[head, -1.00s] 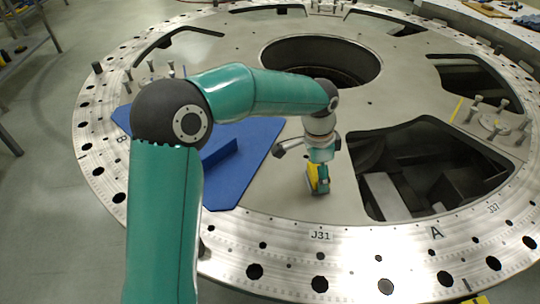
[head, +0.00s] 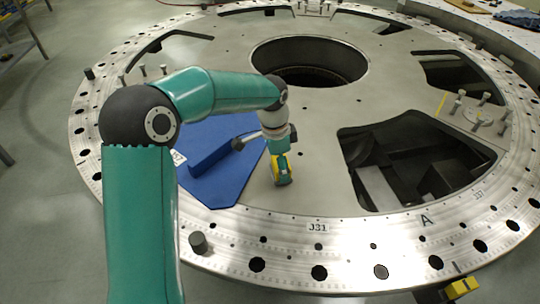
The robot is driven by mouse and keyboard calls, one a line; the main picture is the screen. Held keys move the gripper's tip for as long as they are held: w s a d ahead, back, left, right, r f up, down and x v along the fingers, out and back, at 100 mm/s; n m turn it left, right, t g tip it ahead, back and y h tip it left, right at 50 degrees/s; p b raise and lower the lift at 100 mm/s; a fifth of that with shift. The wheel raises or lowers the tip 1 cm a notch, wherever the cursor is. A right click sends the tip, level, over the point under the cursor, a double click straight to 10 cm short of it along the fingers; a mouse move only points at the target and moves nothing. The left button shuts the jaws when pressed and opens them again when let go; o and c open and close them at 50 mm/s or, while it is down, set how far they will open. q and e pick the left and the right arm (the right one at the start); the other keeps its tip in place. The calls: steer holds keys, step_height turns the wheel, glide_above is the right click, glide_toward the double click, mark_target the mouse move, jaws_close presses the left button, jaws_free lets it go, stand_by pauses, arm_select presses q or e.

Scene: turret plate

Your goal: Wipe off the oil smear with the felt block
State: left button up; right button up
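My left gripper (head: 282,170) points down at the plate between the blue mat's right edge and the large right-hand opening. Yellow and teal parts show at its lower end, close to the plate surface. They are too small to tell fingers from anything held, so I cannot make out the felt block. No oil smear can be made out on the turret plate (head: 325,140); the gripper and arm hide part of it. A yellow and dark piece at the bottom right edge looks like my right gripper (head: 460,288), largely cut off.
A blue mat (head: 225,190) with a raised blue bar lies left of the gripper. A grey cylinder (head: 198,243) stands on the front left rim. Bolts (head: 480,112) stand at the right. The plate has a round central hole and large cutouts.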

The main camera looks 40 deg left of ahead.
arm_select(q)
steer(key=shift+s+a, duration=0.2)
steer(key=shift+a, duration=0.25)
step_height(320, 180, up, 3)
steer(key=shift+f+p, duration=0.15)
steer(key=shift+p, duration=0.7)
step_height(320, 180, up, 6)
steer(key=p, duration=0.4)
steer(key=shift+f+p, duration=0.25)
steer(key=shift+p, duration=0.1)
steer(key=shift+f, duration=0.1)
